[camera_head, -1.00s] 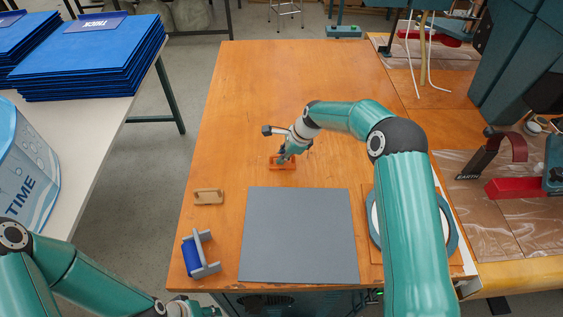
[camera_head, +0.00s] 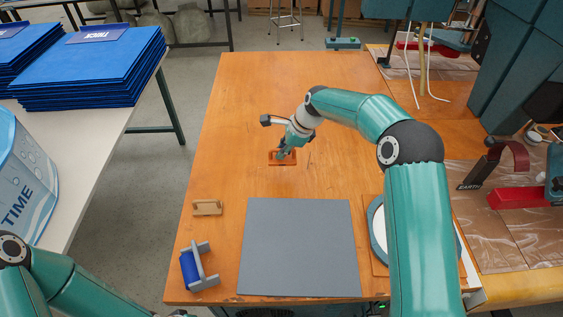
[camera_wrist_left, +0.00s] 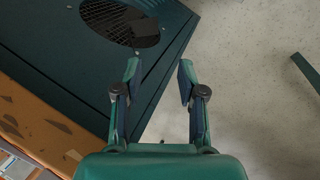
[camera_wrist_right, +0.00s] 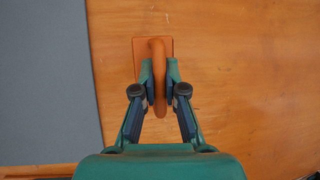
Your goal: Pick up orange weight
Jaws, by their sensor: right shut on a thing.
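The orange weight (camera_head: 274,159) is on the wooden table, beyond the grey mat. It has a flat rectangular base with an upright handle, and it also shows in the right wrist view (camera_wrist_right: 158,55). My right gripper (camera_head: 284,153) is over the weight with its fingers closed on the handle, one finger on each side in the right wrist view (camera_wrist_right: 158,78). The base looks to be at table level; I cannot tell whether it is lifted. My left gripper (camera_wrist_left: 158,75) is open and empty, away from the weight, with the floor and a dark cabinet below it.
A grey mat (camera_head: 298,245) lies at the table's near middle. A tan block with a handle (camera_head: 207,208) and a blue roller in a grey holder (camera_head: 198,268) are on the left. A round blue-rimmed item (camera_head: 376,230) is partly behind my right arm. The table's far part is clear.

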